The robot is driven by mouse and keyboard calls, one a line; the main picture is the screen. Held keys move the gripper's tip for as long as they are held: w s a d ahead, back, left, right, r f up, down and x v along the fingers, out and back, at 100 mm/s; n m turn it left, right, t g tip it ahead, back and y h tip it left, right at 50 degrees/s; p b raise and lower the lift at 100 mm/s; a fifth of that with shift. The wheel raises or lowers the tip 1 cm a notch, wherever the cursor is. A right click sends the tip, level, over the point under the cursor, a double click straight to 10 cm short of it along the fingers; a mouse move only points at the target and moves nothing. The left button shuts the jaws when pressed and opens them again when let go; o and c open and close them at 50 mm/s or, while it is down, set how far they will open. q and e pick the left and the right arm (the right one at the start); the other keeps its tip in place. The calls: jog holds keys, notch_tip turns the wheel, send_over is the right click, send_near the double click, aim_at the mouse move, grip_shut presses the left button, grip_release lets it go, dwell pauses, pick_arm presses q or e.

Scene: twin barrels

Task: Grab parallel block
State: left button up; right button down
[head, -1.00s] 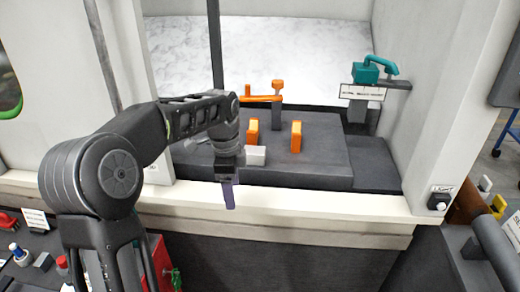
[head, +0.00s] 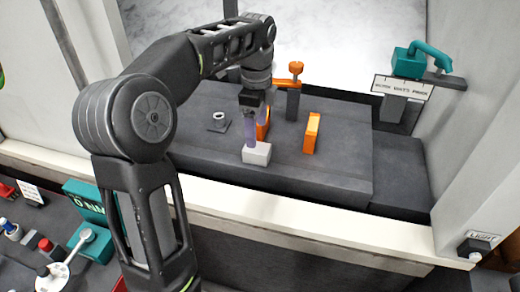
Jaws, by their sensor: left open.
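A small pale grey block (head: 257,154) lies on the dark machine table (head: 200,155), near its front edge. An upright orange block (head: 312,133) stands to its right. A second orange piece (head: 264,122) stands behind the pale block, partly hidden by my gripper. No label shows which of these is the parallel block. My left gripper (head: 250,138) points down with its purple fingers open, right at the pale block's back edge. I cannot tell whether the fingers touch it. My right gripper is not in view.
An orange-handled clamp (head: 294,75) stands behind the blocks. A small dark plate with a ring (head: 219,121) lies at the left. A teal tool (head: 422,60) sits on a labelled shelf at the right. A pale ledge (head: 300,221) runs along the front.

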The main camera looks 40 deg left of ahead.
aim_at(257, 148)
pick_arm(q)
jog(key=shift+w+f, duration=0.1)
jog(key=shift+f, duration=1.25)
jog(key=shift+f+p, duration=0.75)
jog(key=shift+f, duration=1.85)
jog(key=shift+c, duration=0.3)
grip_shut()
jog(key=shift+w+r, duration=0.1)
